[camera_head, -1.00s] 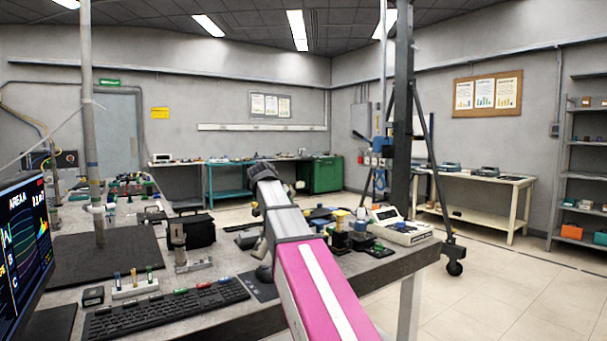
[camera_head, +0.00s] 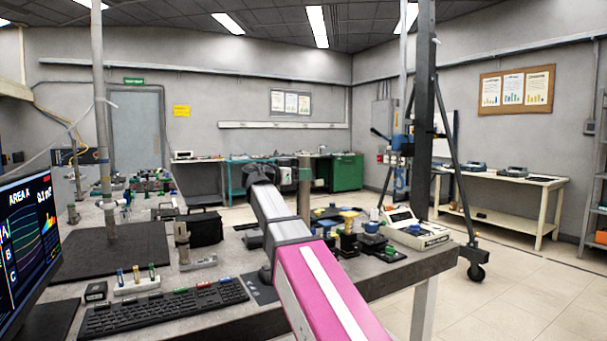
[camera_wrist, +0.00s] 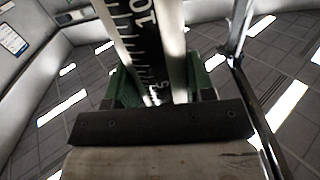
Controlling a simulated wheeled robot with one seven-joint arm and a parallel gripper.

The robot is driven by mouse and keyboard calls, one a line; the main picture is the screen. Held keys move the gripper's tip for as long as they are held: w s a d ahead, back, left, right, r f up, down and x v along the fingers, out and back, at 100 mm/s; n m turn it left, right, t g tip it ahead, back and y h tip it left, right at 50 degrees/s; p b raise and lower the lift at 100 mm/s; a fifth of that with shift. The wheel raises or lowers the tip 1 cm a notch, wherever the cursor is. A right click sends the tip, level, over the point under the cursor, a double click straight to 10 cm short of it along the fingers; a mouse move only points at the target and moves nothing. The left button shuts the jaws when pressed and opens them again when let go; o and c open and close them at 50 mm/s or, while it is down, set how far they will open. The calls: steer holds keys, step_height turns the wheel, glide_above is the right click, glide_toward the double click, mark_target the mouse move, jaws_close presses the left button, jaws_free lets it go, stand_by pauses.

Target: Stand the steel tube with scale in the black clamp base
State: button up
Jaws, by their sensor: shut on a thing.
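My gripper (camera_head: 304,176) is in the head view, above the far side of the near bench at the end of my pink and grey arm. It is shut on the steel tube with scale (camera_head: 305,203), which looks roughly upright. In the wrist view the tube (camera_wrist: 150,45), with its black scale and white figures, stands between the green fingers (camera_wrist: 155,88). The tube's lower end is hard to make out behind the arm and bench items. A dark piece with a yellow top (camera_head: 348,236) stands right of the arm; I cannot tell surely whether it is the black clamp base.
A keyboard (camera_head: 165,306), a monitor (camera_head: 30,250) and a black case (camera_head: 203,227) are on the bench left of my arm. A white instrument (camera_head: 417,232) is near the right edge. A tall dark stand (camera_head: 424,120) rises behind it. Open floor lies to the right.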

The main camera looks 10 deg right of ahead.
steer(key=shift+f, duration=5.4)
steer(key=o, duration=1.4)
glide_toward(301, 204)
steer(key=shift+w+a+f, duration=0.15)
steer(key=shift+w+f, duration=0.1)
steer(key=shift+w, duration=0.5)
